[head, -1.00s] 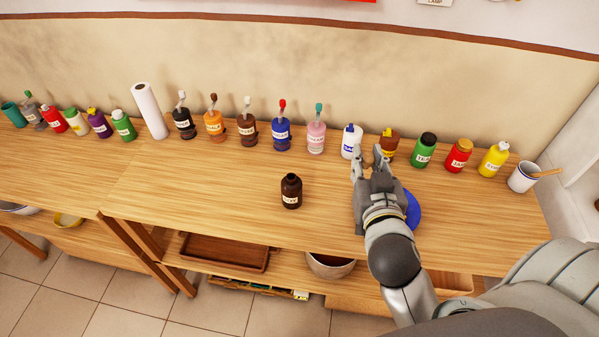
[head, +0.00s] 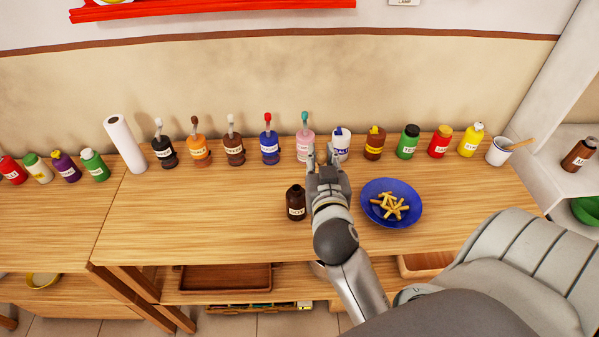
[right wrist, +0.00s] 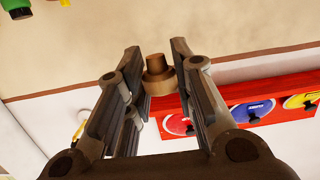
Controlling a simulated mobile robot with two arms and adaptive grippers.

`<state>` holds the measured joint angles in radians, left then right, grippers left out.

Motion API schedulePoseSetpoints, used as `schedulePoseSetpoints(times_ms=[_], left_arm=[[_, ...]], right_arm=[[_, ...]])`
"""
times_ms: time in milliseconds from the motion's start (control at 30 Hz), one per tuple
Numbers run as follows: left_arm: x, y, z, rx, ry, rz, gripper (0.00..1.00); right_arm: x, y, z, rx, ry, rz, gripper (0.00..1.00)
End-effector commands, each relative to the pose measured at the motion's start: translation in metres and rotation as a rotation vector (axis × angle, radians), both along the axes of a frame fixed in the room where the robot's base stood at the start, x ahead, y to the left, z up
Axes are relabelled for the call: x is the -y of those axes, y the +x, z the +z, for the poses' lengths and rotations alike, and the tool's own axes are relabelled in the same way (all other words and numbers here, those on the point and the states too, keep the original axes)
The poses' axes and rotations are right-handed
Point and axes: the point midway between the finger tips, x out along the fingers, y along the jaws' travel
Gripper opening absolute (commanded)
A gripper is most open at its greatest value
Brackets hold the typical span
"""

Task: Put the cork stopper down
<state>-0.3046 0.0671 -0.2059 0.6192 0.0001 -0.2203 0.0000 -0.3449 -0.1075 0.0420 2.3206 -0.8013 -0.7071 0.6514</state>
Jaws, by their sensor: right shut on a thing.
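The cork stopper (right wrist: 158,78) is a small brown stepped plug. In the right wrist view it sits between the fingertips of my right gripper (right wrist: 158,62), which is shut on it. In the head view my right gripper (head: 325,158) is above the table, just right of and beyond the dark brown bottle (head: 295,204). The stopper cannot be made out there. The bottle stands upright on the wooden table (head: 210,215). My left gripper is not in view.
A blue plate (head: 411,216) with several yellow sticks is right of my right arm. Several bottles, including a pink one (head: 305,146) and a white one (head: 341,142), line the back of the table. The tabletop left of the brown bottle is clear.

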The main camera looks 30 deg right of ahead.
Motion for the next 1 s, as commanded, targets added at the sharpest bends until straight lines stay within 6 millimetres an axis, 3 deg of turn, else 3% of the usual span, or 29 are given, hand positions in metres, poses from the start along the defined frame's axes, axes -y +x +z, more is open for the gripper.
schedulePoseSetpoints(times_ms=[100, 400, 733, 1000], left_arm=[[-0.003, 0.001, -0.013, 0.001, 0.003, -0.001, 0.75], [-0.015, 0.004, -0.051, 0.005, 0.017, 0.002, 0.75], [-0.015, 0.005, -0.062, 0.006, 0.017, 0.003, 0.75], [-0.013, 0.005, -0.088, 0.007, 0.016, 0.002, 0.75]], right_arm=[[-0.004, 0.026, -0.014, 0.003, -0.002, 0.001, 0.0], [-0.01, 0.058, -0.056, 0.002, -0.002, 0.0, 0.0], [-0.012, 0.07, -0.069, 0.001, 0.0, 0.001, 0.0], [-0.013, 0.073, -0.1, -0.001, -0.003, 0.001, 0.0]])
